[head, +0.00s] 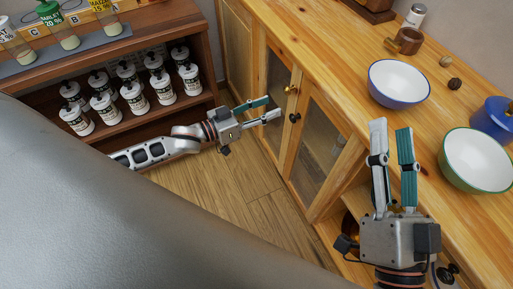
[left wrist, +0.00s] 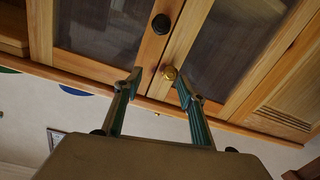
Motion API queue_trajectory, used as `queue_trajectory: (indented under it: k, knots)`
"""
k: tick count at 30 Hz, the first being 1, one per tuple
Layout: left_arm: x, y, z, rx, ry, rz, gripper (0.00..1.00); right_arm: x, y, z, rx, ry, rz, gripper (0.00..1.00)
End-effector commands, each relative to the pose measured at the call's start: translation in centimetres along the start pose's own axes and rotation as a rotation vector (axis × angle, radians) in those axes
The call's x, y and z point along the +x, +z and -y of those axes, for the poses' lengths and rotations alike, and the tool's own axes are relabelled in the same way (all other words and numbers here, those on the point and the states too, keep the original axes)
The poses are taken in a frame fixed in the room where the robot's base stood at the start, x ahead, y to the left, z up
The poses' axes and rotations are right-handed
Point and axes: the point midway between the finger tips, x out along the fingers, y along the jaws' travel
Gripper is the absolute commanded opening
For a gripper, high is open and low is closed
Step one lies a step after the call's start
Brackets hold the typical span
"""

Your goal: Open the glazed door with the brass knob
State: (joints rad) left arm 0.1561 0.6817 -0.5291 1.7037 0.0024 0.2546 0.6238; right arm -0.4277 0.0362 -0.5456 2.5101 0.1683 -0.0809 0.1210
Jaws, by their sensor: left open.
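The glazed door with the brass knob (head: 277,68) is in the wooden cabinet front and looks shut. Its brass knob (head: 291,89) sits near its edge, beside a second glazed door with a black knob (head: 295,118). My left gripper (head: 273,107) is open in front of the doors, its fingers pointing at them. In the left wrist view the brass knob (left wrist: 169,73) shows between the two fingertips (left wrist: 159,79), with no visible contact; the black knob (left wrist: 161,23) is above. My right gripper (head: 391,127) is open and empty, over the counter's front edge.
The wooden counter (head: 330,60) holds a blue bowl (head: 399,83), a green-rimmed bowl (head: 478,160) and a blue mug (head: 493,119). A shelf with several white bottles (head: 133,96) stands left. The floor (head: 262,205) before the doors is clear.

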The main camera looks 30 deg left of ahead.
Motion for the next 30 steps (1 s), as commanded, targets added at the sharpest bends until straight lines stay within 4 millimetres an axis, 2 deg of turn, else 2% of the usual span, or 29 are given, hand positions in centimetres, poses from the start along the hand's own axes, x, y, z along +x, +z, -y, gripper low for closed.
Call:
queue_trajectory:
  k: [1,3,18,24,30]
  knots:
    - [-0.2,-0.3,-1.0,0.006,-0.012,0.002,0.40,0.3,-1.1,0.7,-0.007,-0.010,-0.013,0.40]
    - [-0.6,0.2,-1.9,0.018,-0.033,0.013,0.40,0.5,-1.9,1.2,-0.011,-0.017,-0.022,0.40]
    - [-5.3,3.9,-7.2,0.095,-0.183,0.152,0.40,1.9,-6.7,4.3,-0.036,-0.055,-0.071,0.40]
    - [-6.9,5.0,-8.3,0.115,-0.220,0.204,0.40,2.1,-7.6,4.9,-0.040,-0.062,-0.079,0.40]
    - [-7.5,5.5,-8.6,0.123,-0.233,0.225,0.40,2.2,-7.9,5.0,-0.041,-0.063,-0.081,0.40]
